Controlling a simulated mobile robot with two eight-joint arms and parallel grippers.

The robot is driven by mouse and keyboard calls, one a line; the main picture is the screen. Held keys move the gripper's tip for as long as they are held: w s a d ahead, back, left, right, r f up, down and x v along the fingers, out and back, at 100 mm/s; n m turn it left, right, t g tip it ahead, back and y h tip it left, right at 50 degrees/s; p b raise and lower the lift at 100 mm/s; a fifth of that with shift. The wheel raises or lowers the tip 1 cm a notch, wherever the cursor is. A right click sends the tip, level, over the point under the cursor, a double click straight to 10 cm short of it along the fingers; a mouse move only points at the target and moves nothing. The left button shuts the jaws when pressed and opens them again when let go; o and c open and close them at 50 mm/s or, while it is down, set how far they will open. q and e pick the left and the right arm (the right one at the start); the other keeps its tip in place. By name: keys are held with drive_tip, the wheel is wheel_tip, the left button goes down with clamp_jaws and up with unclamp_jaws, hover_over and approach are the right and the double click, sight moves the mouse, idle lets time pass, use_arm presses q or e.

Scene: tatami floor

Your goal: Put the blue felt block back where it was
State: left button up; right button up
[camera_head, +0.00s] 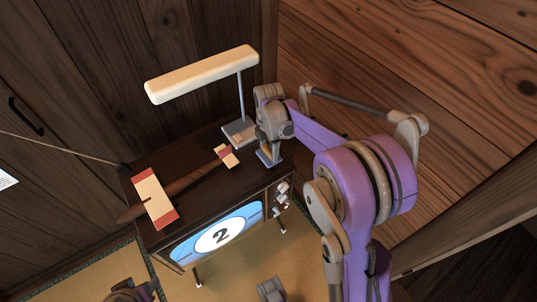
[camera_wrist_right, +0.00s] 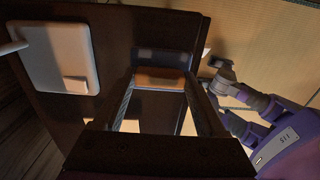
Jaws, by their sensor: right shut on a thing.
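My right gripper (camera_head: 269,152) reaches down over the right end of the dark cabinet top, beside the lamp foot. It is shut on a small block, seen in the wrist view as an orange-brown face (camera_wrist_right: 160,77) between the fingertips (camera_wrist_right: 162,82). In the head view a blue-grey patch, which I take for the blue felt block (camera_head: 268,158), shows at the fingertips. Most of it is hidden by the fingers. I cannot tell whether it touches the cabinet top. Only parts of my left arm (camera_head: 130,291) show at the bottom edge, and its jaws are not clear.
The cabinet (camera_head: 197,155) has a screen (camera_head: 220,235) showing a 2. A lamp with a long cream shade (camera_head: 203,73) stands on a grey foot (camera_head: 240,132) close to my right gripper.

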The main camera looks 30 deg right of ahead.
sight(269, 150)
drive_tip(key=shift+f, duration=1.55)
drive_tip(key=o, duration=1.2)
drive_tip(key=shift+f, duration=0.1)
drive_tip(key=shift+o, duration=0.2)
drive_tip(key=shift+r, duration=0.2)
wheel_tip(269, 150, up, 11)
drive_tip(key=shift+r+p, duration=0.1)
drive_tip(key=shift+p, duration=0.4)
drive_tip(key=shift+r, duration=0.3)
drive_tip(key=s+a+f+m+t, duration=0.1)
drive_tip(key=s+a+m+t, duration=0.1)
drive_tip(key=s+a+m, duration=0.3)
drive_tip(key=s+a+f+m+t, duration=0.2)
drive_tip(key=s+a+m, duration=0.3)
drive_tip(key=s+m, duration=0.8)
drive_tip(key=s+t, duration=0.1)
drive_tip(key=s, duration=0.3)
drive_tip(key=shift+s+a+f+m, duration=0.15)
drive_tip(key=shift+s+m, duration=0.25)
